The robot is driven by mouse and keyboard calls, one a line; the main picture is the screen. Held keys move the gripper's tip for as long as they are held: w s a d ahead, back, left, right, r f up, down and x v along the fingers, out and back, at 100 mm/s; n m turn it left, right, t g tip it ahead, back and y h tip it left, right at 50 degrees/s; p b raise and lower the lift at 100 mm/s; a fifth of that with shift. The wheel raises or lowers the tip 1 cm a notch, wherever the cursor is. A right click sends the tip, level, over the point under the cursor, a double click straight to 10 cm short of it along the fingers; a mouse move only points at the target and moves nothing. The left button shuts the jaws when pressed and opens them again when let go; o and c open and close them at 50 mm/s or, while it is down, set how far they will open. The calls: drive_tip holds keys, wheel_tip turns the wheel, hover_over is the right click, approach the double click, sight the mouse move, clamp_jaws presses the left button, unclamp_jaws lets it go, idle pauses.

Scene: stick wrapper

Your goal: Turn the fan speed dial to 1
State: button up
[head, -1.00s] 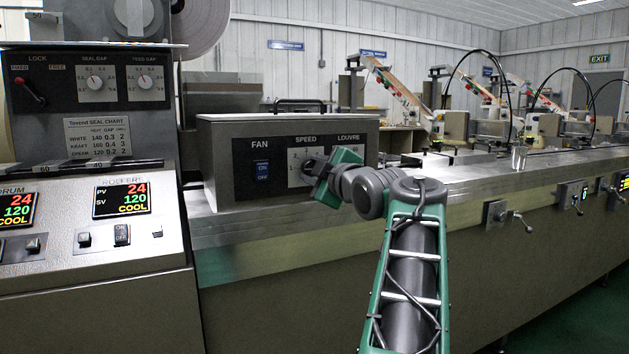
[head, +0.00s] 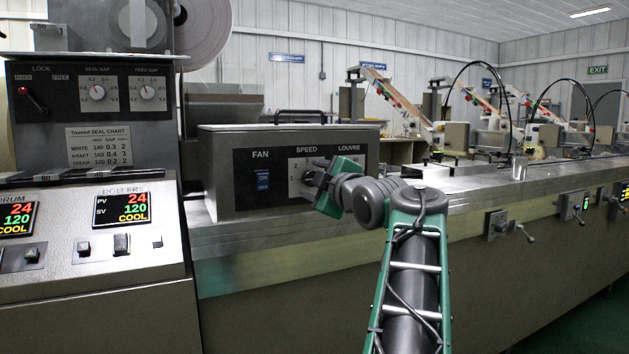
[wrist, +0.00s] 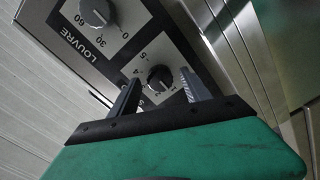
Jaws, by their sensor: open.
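The fan speed dial (wrist: 159,78) is a black knob with a pointer on a pale plate. In the wrist view it sits between the two fingers of my open gripper (wrist: 161,82), one finger on each side. I cannot tell whether either finger touches it. The picture is too small to read its setting surely. In the head view my gripper (head: 317,174) is at the SPEED part of the fan panel (head: 241,176) and hides most of the dial.
The LOUVRE dial (wrist: 97,12) is close beside the speed dial. The panel is on a grey box (head: 221,150) with a top handle. A control console (head: 90,270) stands at the left; a metal bench runs right.

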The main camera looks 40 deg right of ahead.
drive_tip(key=v, duration=0.7)
drive_tip(key=shift+s+p, duration=0.4)
drive_tip(key=shift+a, duration=0.1)
